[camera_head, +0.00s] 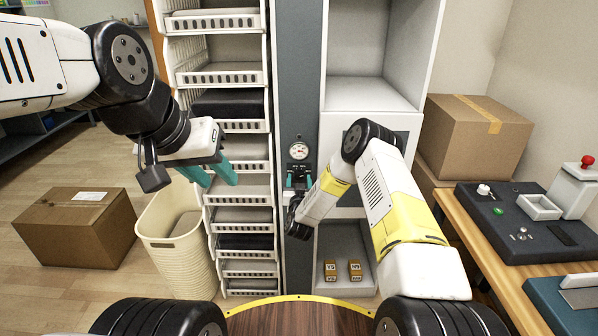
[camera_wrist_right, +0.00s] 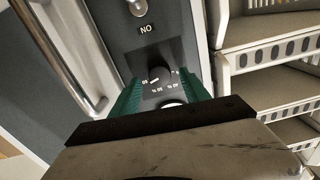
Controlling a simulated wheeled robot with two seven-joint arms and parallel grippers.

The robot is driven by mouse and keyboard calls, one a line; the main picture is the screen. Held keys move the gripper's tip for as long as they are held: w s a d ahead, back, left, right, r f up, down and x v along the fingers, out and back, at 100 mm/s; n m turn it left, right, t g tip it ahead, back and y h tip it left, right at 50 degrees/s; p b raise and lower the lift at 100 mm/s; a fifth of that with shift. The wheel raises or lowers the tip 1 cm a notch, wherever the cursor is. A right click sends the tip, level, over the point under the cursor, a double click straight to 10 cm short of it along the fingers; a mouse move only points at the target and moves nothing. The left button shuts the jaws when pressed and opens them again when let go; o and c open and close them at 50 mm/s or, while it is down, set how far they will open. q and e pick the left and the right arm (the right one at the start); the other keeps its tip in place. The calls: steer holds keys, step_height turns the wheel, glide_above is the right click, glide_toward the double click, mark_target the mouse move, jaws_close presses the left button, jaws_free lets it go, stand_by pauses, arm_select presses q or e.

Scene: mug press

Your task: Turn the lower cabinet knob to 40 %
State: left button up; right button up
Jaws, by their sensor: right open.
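The black knob (camera_wrist_right: 160,76) sits on a dark panel with white scale marks and numbers around it; its pointer setting is too small to read surely. My right gripper (camera_wrist_right: 163,92) is open, its teal fingers apart on either side of the knob area. I cannot tell whether they touch it. In the head view, my right gripper (camera_head: 298,180) is at the narrow grey cabinet column (camera_head: 298,90), just below a round gauge (camera_head: 299,151), and the knob is hard to make out. My left gripper (camera_head: 222,184) is open and empty in front of the shelf bins.
A label (camera_wrist_right: 147,29) and a metal button (camera_wrist_right: 137,7) are near the knob. White bin racks (camera_head: 240,125) stand left of the column. An open cabinet (camera_head: 372,92) is right of it. A beige bin (camera_head: 172,240) and cardboard box (camera_head: 78,225) are on the floor.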

steer(key=shift+w, duration=0.7)
jaws_close()
